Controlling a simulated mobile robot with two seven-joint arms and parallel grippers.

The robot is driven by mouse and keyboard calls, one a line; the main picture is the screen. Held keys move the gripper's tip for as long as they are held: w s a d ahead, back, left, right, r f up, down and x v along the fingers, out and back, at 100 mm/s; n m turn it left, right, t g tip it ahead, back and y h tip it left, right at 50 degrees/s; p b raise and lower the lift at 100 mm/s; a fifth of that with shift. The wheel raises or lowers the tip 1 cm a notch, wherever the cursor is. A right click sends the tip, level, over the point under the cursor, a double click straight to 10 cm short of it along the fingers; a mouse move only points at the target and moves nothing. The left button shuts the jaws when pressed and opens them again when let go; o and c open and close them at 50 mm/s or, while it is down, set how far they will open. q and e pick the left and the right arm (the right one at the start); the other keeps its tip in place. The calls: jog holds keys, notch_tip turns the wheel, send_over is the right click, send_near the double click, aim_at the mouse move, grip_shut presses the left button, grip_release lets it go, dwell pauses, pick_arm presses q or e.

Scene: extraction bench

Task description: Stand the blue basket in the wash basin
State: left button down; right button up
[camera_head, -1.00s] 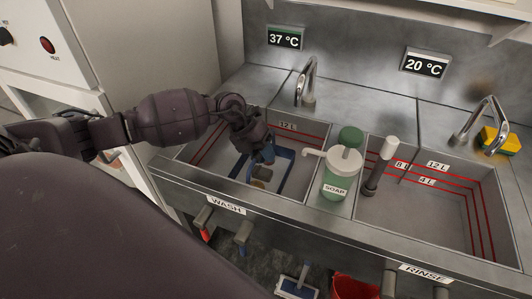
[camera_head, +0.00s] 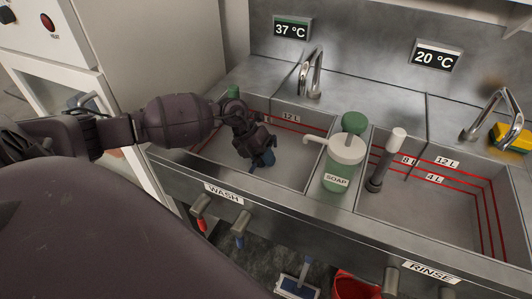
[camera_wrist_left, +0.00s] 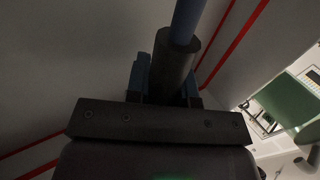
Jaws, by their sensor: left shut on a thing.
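The wash basin (camera_head: 213,150), labelled WASH, is at the left of the bench. My left gripper (camera_head: 262,152) points down into it. In the left wrist view the jaws (camera_wrist_left: 165,95) are shut around a dark cylindrical grip (camera_wrist_left: 174,62) with a blue rod (camera_wrist_left: 187,20) running out of it. I take this for the handle of the blue basket (camera_head: 268,158). In the head view only small blue parts show at the fingertips; the basket's frame cannot be made out. The visible basin floor around the gripper is bare. My right gripper is not in view.
A soap dispenser (camera_head: 341,165) stands on the divider, with a green-topped item (camera_head: 353,123) behind it. A tap (camera_head: 311,75) stands behind the wash basin. The rinse basin (camera_head: 425,215) is to the right. A yellow sponge (camera_head: 513,137) lies at the far right.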

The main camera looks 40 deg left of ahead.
pick_arm(q)
jog(key=c, duration=0.9)
grip_release()
jog(key=shift+o, duration=0.3)
